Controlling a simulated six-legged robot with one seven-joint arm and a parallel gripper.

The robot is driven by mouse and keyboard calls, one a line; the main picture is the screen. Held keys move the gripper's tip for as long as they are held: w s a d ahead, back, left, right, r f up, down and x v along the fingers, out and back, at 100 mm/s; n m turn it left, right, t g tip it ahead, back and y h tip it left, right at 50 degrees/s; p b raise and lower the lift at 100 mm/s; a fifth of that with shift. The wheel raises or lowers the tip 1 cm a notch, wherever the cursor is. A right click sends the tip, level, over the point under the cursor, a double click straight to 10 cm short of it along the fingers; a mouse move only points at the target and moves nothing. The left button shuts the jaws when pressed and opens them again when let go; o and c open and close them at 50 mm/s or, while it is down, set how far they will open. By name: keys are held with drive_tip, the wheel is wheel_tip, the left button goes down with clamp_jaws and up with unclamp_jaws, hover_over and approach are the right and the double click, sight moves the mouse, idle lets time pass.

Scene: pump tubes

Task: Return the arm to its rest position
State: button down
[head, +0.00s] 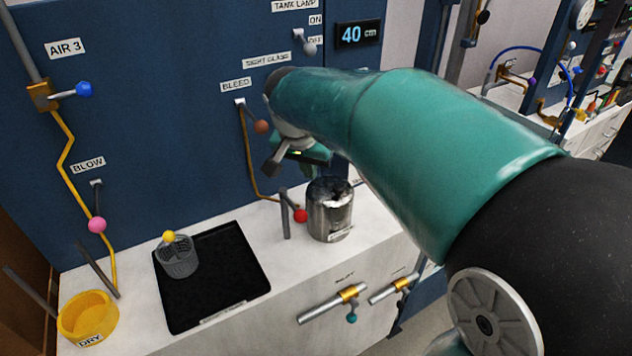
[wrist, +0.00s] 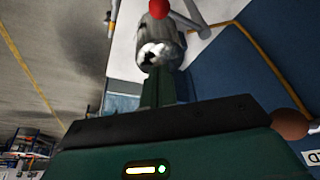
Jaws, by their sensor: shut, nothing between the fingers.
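My green and black arm reaches from the lower right across the head view toward the blue panel. My gripper (head: 290,160) is partly hidden by the arm there, in front of the panel and above the counter. In the wrist view its green fingers (wrist: 158,88) are together, with nothing between them. A metal pot (head: 330,212) stands on the counter below and right of the gripper. The pot also shows beyond the fingertips in the wrist view (wrist: 160,50), apart from them as far as I can tell.
A red-knobbed lever (head: 300,215) stands beside the pot, and the brown bleed knob (head: 261,126) is close to my gripper. A black tray (head: 215,290) holds a grey mesh basket (head: 178,260). A yellow dry bowl (head: 85,315) is at lower left. Pipe valves (head: 350,293) project from the counter front.

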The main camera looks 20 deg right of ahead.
drive_tip(key=shift+a+r, duration=0.15)
drive_tip(key=shift+r, duration=0.35)
drive_tip(key=shift+s, duration=0.1)
drive_tip(key=s+a+f+n+t+y, duration=0.1)
drive_tip(key=s+n, duration=0.6)
drive_tip(key=s, duration=1.4)
drive_tip(key=shift+a+f+n+t+y, duration=0.2)
drive_tip(key=shift+f+n+t+y, duration=0.2)
drive_tip(key=shift+f+t+y, duration=0.4)
drive_tip(key=shift+f, duration=0.1)
